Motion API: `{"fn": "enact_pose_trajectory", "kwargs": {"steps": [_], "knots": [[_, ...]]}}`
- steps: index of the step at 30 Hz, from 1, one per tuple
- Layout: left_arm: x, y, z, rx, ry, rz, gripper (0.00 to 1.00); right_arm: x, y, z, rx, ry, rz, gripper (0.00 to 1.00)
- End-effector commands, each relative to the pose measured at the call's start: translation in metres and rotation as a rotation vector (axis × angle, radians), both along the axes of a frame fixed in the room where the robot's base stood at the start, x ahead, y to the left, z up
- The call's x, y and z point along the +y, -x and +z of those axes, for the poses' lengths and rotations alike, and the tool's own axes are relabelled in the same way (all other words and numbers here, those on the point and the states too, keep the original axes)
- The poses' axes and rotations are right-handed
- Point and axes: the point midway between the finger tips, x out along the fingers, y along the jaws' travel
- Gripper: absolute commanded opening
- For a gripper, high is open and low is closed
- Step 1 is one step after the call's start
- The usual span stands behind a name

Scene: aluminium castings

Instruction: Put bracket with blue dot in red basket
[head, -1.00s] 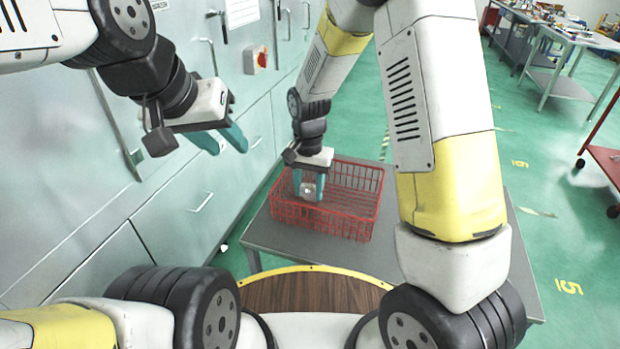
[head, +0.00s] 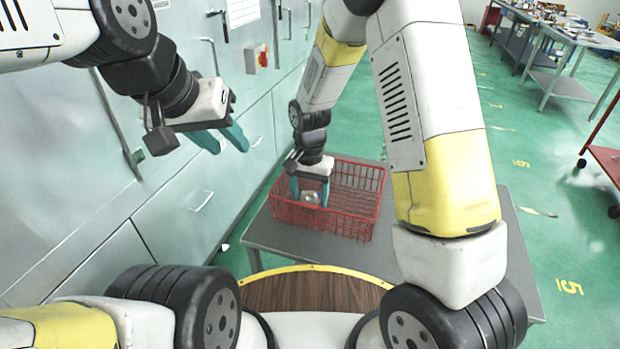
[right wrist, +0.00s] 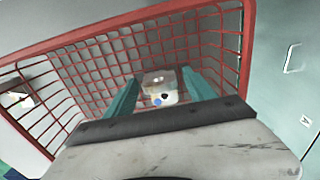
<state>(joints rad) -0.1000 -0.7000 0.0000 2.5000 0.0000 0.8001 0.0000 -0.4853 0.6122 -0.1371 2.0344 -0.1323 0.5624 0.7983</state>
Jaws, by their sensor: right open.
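The bracket (right wrist: 160,84) is a small pale metal casting with a blue dot, inside the red basket (right wrist: 110,30). It also shows in the head view (head: 311,197), low in the basket (head: 352,222). My right gripper (head: 310,200) reaches down into the basket near its left side. Its teal fingers are open, one on each side of the bracket, as the right wrist view shows. Whether the bracket rests fully on the basket floor is hard to tell. My left gripper (head: 226,140) is open and empty, in the air in front of the grey cabinets.
The basket stands on a grey table (head: 270,232). Grey cabinets (head: 170,210) line the left side. A small pale object (right wrist: 18,98) shows beyond the basket wall at the left of the right wrist view; it is unclear. Other workbenches (head: 560,40) are far right.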

Motion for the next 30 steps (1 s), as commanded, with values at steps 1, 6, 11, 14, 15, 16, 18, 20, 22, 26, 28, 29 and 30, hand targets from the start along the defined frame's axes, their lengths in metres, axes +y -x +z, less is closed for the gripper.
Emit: {"fn": "enact_pose_trajectory", "kwargs": {"steps": [1, 6, 11, 14, 15, 16, 18, 20, 22, 26, 28, 29, 30], "knots": [[0.0, 0.0, 0.0, 0.0, 0.0, 0.0, 0.36, 0.0, -0.001, 0.003, -0.002, -0.002, 0.0, 0.63], [0.0, 0.0, 0.0, 0.0, 0.0, 0.0, 0.36, 0.001, -0.001, 0.029, -0.005, -0.003, 0.0, 0.63], [0.0, 0.0, 0.0, 0.0, 0.0, 0.0, 0.36, 0.001, -0.001, 0.065, -0.005, -0.003, 0.0, 0.63], [0.0, 0.0, 0.0, 0.0, 0.0, 0.0, 0.36, 0.001, -0.001, 0.085, -0.005, -0.003, 0.0, 0.63], [0.0, 0.0, 0.0, 0.0, 0.0, 0.0, 0.36, 0.001, -0.001, 0.093, -0.005, -0.003, 0.0, 0.63], [0.0, 0.0, 0.0, 0.0, 0.0, 0.0, 0.36, 0.001, -0.001, 0.097, -0.004, -0.002, 0.0, 0.63], [0.0, 0.0, 0.0, 0.0, 0.0, 0.0, 0.36, 0.001, -0.001, 0.107, -0.004, -0.002, 0.0, 0.63], [0.0, 0.0, 0.0, 0.0, 0.0, 0.0, 0.36, 0.001, -0.001, 0.114, -0.004, -0.002, 0.0, 0.63], [0.0, 0.0, 0.0, 0.0, 0.0, 0.0, 0.36, 0.0, 0.0, 0.119, -0.002, -0.002, 0.0, 0.63], [0.0, 0.0, 0.0, 0.0, 0.0, 0.0, 0.36, -0.009, 0.003, 0.137, -0.02, -0.023, 0.01, 0.63], [0.0, 0.0, 0.0, 0.0, 0.0, 0.0, 0.36, -0.021, 0.009, 0.154, -0.045, -0.049, 0.025, 0.63], [0.0, 0.0, 0.0, 0.0, 0.0, 0.0, 0.36, -0.027, 0.013, 0.163, -0.059, -0.063, 0.035, 0.63], [0.0, 0.0, 0.0, 0.0, 0.0, 0.0, 0.36, -0.037, 0.02, 0.176, -0.083, -0.082, 0.05, 0.63]]}}
